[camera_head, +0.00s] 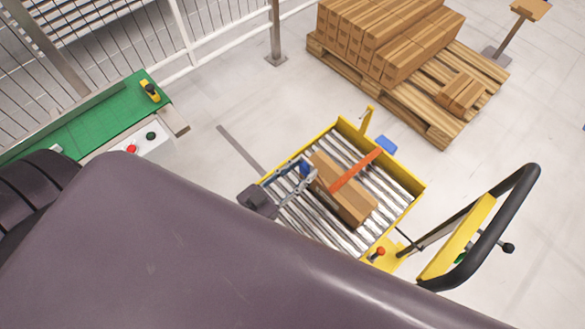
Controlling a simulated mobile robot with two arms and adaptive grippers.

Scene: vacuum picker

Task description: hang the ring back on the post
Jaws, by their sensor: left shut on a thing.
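My left gripper (309,177) is over the roller bed at the left end of the brown box (352,201). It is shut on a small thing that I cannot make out. A small blue piece (305,166) shows right at its fingers. I cannot tell whether this is the ring, and no clear ring shape shows elsewhere. A short yellow post (366,122) stands upright at the far corner of the yellow frame, apart from the gripper. An orange bar (355,172) crosses above or on the box, with a blue part (386,144) near its far end. My right gripper is not in view.
The yellow-framed roller bed (405,206) has a black handle loop (533,178) at right. A pallet (440,125) of cartons stands behind. A green belt (90,118) with a button box (148,142) is at left. Bare floor lies between them. My dark body hides the lower left.

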